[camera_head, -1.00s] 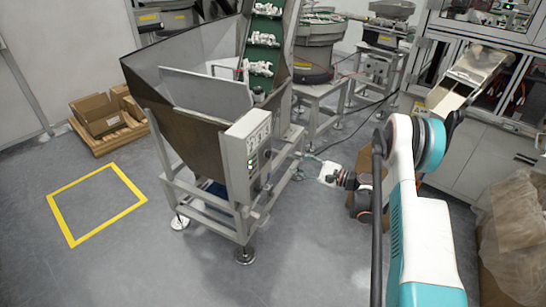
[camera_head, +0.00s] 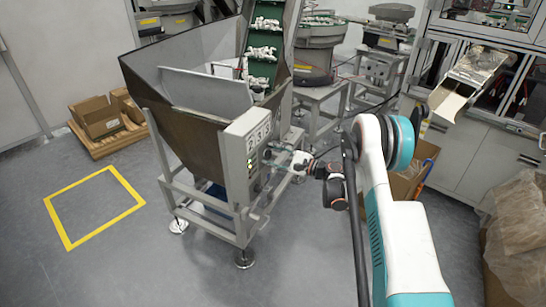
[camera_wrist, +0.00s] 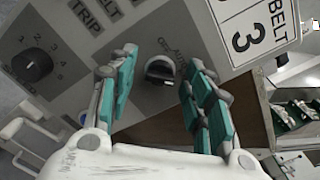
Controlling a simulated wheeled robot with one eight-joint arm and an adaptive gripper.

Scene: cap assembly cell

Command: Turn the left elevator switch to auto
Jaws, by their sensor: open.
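The black rotary switch (camera_wrist: 160,70), with lettering that looks like OFF and AUTO beside it, is on the grey panel in the wrist view. My gripper (camera_wrist: 163,58) is open, with one teal-padded finger on each side of the switch and a gap to it on both sides. I cannot tell exactly which mark the knob points at. In the head view my gripper (camera_head: 278,153) is at the front of the control box (camera_head: 246,150) on the hopper elevator. The switch itself is too small to make out there.
A numbered black dial (camera_wrist: 33,65) sits left of the switch in the wrist view, and a BELT 3 label (camera_wrist: 250,28) is at the upper right. The hopper (camera_head: 190,110) stands behind the box. Cardboard boxes (camera_head: 102,118) lie at the left; open floor is in front.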

